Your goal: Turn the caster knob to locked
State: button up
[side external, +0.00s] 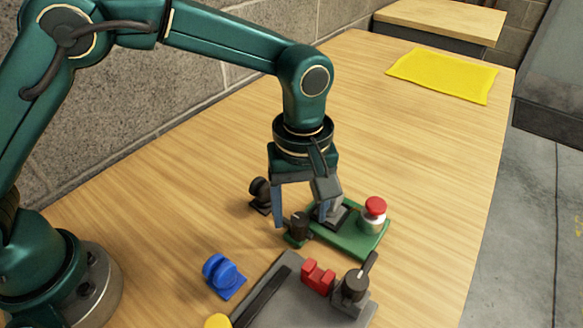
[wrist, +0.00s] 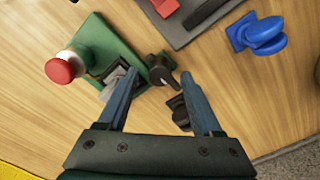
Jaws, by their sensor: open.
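A green panel (side external: 345,240) lies on the wooden table and also shows in the wrist view (wrist: 101,38). At its near left end is a black knob (side external: 299,229) with a pointer. No label can be read, so I cannot tell its setting or confirm that it is the caster knob. My gripper (side external: 301,217) points down over that end with its jaws apart. In the wrist view, the knob (wrist: 162,69) shows between the fingertips of my gripper (wrist: 159,72). I cannot tell whether either finger touches it.
A red button (side external: 375,206) and a rocker switch stand on the green panel beside my gripper. A grey panel (side external: 285,300) with red blocks and a black lever knob (side external: 354,285) lies in front. A black caster-like piece (side external: 260,193) and a blue one (side external: 222,275) stand nearby.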

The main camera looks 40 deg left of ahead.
jog(key=shift+f, duration=1.3)
grip_shut()
